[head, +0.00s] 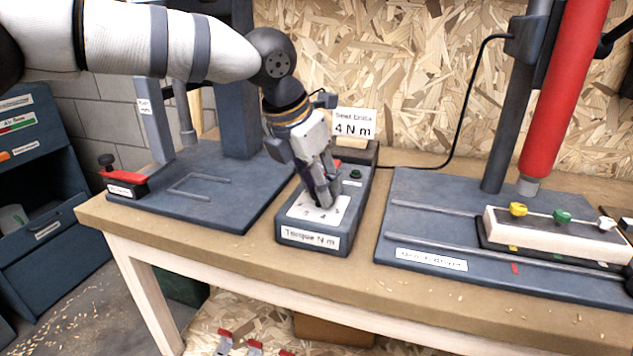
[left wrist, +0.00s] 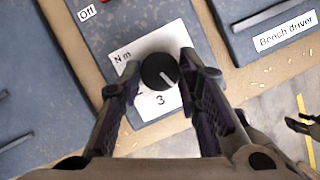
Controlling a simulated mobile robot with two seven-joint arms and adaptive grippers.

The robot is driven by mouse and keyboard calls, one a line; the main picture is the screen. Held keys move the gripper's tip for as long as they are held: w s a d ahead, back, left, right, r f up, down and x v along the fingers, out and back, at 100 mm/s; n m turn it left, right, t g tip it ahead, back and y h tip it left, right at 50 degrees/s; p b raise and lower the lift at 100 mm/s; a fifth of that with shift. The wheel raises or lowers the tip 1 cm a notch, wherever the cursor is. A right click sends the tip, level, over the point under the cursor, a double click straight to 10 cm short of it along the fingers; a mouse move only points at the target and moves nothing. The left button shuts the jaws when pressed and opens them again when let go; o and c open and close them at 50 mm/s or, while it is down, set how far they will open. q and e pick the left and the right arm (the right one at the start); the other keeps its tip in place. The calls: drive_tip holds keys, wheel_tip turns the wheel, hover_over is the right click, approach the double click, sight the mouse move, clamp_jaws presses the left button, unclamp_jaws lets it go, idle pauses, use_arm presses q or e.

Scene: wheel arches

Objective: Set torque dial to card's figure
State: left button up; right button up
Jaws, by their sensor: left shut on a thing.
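The card (head: 354,125) at the back of the bench reads "Seat bolts 4 N m". The torque box (head: 310,236) is a blue-grey case with a white scale plate and a "Torque N m" label. My left gripper (head: 324,203) reaches down over the plate and hides the dial in the head view. In the left wrist view the round black torque dial (left wrist: 160,71) sits between the fingers of my left gripper (left wrist: 163,68), which is shut on it. Its white pointer line points down and right, past the 3. The right finger covers the scale beyond.
A bench driver base (head: 420,248) with a red column (head: 565,90) stands to the right, with coloured knobs on a white block (head: 560,238). Another stand base (head: 215,205) lies to the left. A black cable (head: 470,110) runs along the back.

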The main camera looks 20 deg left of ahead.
use_arm(q)
drive_tip(key=shift+n+y, duration=0.3)
drive_tip(key=shift+n, duration=0.3)
drive_tip(key=o, duration=1.1)
drive_tip(key=v, duration=1.2)
drive_tip(key=shift+s, duration=0.1)
drive_tip(key=shift+f, duration=0.1)
